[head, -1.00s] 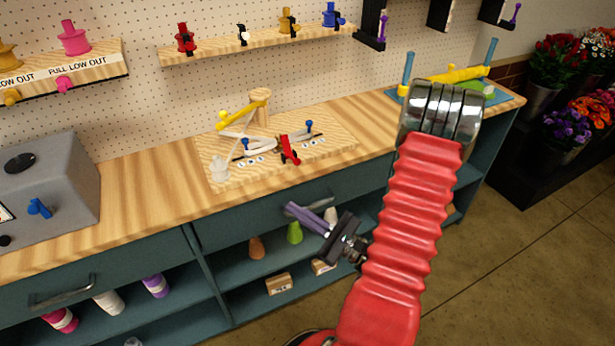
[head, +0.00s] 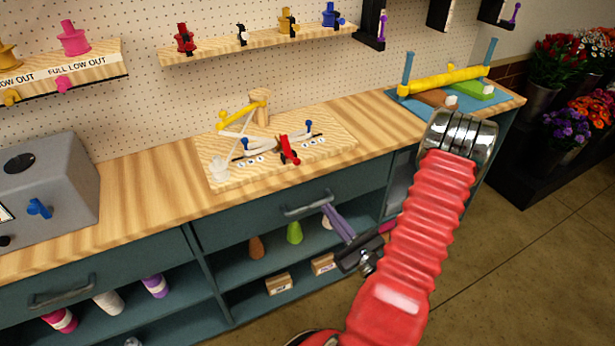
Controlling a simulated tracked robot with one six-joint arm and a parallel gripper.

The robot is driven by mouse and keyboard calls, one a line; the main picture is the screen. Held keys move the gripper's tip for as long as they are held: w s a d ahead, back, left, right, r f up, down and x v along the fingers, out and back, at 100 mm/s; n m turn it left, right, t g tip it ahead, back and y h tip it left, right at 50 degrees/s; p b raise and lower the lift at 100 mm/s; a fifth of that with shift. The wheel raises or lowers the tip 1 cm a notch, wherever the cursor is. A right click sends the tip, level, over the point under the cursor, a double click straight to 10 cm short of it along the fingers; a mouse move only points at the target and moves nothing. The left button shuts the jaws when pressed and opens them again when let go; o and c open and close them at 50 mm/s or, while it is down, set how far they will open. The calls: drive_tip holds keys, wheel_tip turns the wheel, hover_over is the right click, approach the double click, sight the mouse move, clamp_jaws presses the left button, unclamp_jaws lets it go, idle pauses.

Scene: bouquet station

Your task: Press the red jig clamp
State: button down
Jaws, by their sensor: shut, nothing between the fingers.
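The red jig clamp (head: 289,150) is a small red lever on the wooden jig board (head: 225,178), near the board's front edge and right of its middle. Two blue-tipped levers, a white linkage and a yellow bar on a wooden post stand around it. My gripper (head: 328,209) has purple-grey fingers and is shut and empty. In the picture it is in front of the drawer, below and right of the red clamp, and clear of it. Its fingers point up and left. My red ribbed arm covers part of the cabinet on the right.
The drawer handle (head: 306,204) is close behind my fingertips in the picture. A grey box (head: 60,180) stands on the bench at left. A blue tray (head: 470,105) with a yellow roller is at right. The bench front between box and board is clear.

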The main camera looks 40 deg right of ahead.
drive_tip(key=shift+s+a+r+x, duration=0.1)
drive_tip(key=shift+r+x, duration=0.35)
drive_tip(key=shift+x, duration=1.55)
drive_tip(key=shift+s+a+r+x, duration=0.1)
drive_tip(key=shift+r+x, duration=0.35)
drive_tip(key=shift+x, duration=1.55)
drive_tip(key=shift+s+a+r+x, duration=0.1)
drive_tip(key=shift+r+x, duration=0.35)
drive_tip(key=shift+x, duration=1.6)
drive_tip(key=shift+r, duration=0.1)
drive_tip(key=shift+w, duration=0.1)
drive_tip(key=shift+r, duration=0.15)
